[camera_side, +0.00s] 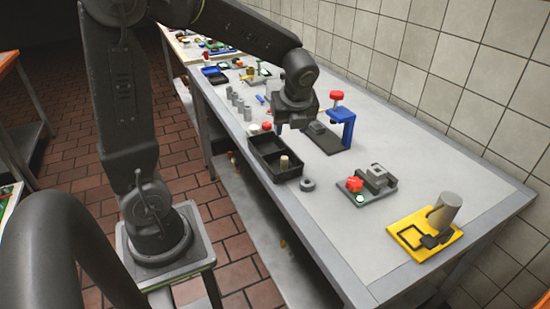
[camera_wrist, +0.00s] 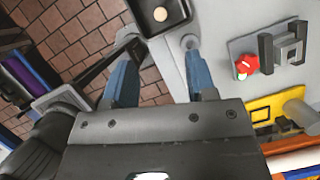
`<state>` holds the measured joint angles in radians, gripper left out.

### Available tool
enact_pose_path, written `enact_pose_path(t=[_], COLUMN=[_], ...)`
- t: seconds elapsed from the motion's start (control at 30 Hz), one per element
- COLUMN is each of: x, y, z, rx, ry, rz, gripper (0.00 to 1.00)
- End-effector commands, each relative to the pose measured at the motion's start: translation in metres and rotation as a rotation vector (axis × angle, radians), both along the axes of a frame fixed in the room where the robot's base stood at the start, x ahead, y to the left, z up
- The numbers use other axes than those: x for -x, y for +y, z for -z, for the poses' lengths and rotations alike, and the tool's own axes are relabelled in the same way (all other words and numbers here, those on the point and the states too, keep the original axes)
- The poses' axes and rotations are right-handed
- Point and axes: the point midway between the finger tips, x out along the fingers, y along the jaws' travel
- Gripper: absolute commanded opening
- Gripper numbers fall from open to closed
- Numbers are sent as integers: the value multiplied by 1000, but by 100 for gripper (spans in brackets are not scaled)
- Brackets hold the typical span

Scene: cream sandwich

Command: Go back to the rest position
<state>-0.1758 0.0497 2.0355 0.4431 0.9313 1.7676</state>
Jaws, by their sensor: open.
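My gripper (camera_side: 290,124) hangs above the grey table, over the back end of the black two-compartment tray. In the wrist view my gripper (camera_wrist: 158,56) has its two blue-grey fingers spread wide apart with nothing between them. The black tray (camera_side: 262,160) holds an upright cream peg (camera_side: 284,163) in its front compartment. The peg also shows from above in the wrist view (camera_wrist: 160,14), beyond the fingertips. A dark grey ring (camera_side: 307,185) lies on the table beside the tray; in the wrist view the ring (camera_wrist: 190,42) shows near the right fingertip.
A blue stand with a red knob (camera_side: 342,122) is close right of my gripper. A grey clamp fixture (camera_side: 376,177) with a red knob and a yellow fixture (camera_side: 410,238) with a grey cylinder (camera_side: 444,210) stand nearer the front. Several grey cylinders (camera_side: 238,102) stand behind. A tiled wall borders the right.

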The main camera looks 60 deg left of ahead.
Motion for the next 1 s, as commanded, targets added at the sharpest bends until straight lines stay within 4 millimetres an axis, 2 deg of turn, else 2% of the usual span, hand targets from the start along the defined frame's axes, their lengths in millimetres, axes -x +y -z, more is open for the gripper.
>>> enact_pose_path(t=[0.13, 0.27, 0.5, 0.7, 0.9, 1.0], x=[3, 18, 67, 109, 136, 141], y=[-4, -21, -68, -102, -121, -125], z=[-4, -19, -49, -62, -64, -64], rx=[12, 73, 324, 576, 753, 794], ry=[-30, -144, -435, -580, -614, -615], rz=[-41, -218, -784, -1264, -1596, -1674], gripper=[52, 52, 52, 52, 52, 52])
